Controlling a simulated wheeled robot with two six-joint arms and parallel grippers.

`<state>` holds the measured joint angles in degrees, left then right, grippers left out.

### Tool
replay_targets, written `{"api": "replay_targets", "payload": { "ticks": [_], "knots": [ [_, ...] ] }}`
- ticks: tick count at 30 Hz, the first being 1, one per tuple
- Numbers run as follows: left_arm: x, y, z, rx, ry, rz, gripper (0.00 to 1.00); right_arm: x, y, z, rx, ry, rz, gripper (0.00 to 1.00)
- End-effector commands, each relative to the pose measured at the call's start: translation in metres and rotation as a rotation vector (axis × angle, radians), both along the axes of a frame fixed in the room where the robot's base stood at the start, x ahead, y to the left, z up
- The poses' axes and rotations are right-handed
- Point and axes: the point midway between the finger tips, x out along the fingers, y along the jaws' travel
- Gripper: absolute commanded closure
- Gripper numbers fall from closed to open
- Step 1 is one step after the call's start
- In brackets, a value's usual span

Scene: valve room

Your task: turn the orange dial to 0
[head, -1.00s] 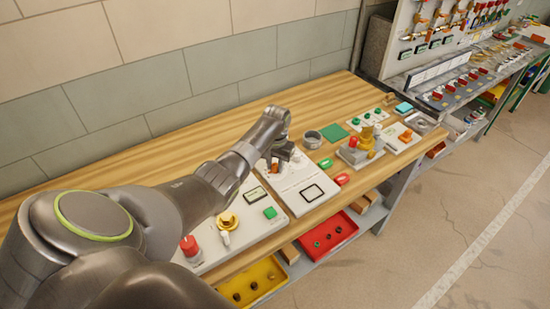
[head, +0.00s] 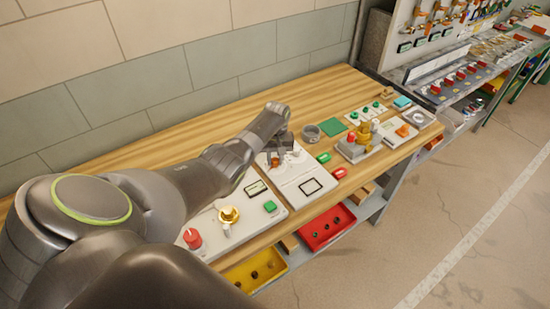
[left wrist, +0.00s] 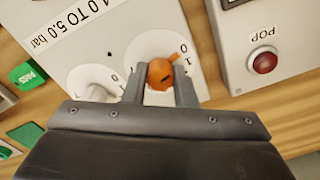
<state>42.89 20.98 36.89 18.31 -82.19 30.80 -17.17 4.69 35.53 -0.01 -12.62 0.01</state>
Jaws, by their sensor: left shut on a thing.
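The orange dial (left wrist: 162,73) sits on a white round plate on a pale panel (left wrist: 140,30) in the left wrist view. Its narrow pointer leans up and right, toward small printed marks that include a 0 and a 1. My left gripper (left wrist: 159,84) is shut on the dial, one finger on each side. In the head view my left gripper (head: 281,150) reaches down over the white panel (head: 296,175) on the bench, and mostly hides the dial there. My right gripper is in neither view.
A second white dial (left wrist: 92,82) lies just left of the gripper. A grey box with a red button (left wrist: 264,62) marked POP stands to the right. A panel with a yellow knob (head: 229,214) and red knob (head: 192,238) lies nearer on the wooden bench (head: 190,135).

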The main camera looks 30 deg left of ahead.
Motion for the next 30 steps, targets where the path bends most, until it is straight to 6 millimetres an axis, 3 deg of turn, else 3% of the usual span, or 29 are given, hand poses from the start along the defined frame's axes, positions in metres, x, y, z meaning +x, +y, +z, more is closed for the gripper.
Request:
{"api": "replay_targets", "payload": {
  "ticks": [9, 10, 15, 25, 30],
  "knots": [
    [0.001, 0.0, 0.001, 0.001, -0.002, 0.002, 0.98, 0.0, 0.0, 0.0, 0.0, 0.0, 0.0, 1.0],
    [0.001, 0.0, 0.001, 0.001, -0.001, 0.002, 0.74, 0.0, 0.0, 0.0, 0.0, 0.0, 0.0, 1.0],
    [0.0, 0.0, 0.0, 0.001, -0.001, 0.001, 0.53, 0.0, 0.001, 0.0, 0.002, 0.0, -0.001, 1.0],
    [0.0, 0.0, 0.002, 0.0, 0.0, 0.0, 0.53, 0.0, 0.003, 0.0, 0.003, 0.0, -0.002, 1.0],
    [0.001, 0.0, 0.017, 0.0, -0.001, 0.0, 0.53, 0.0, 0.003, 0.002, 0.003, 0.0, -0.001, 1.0]
  ]
}}
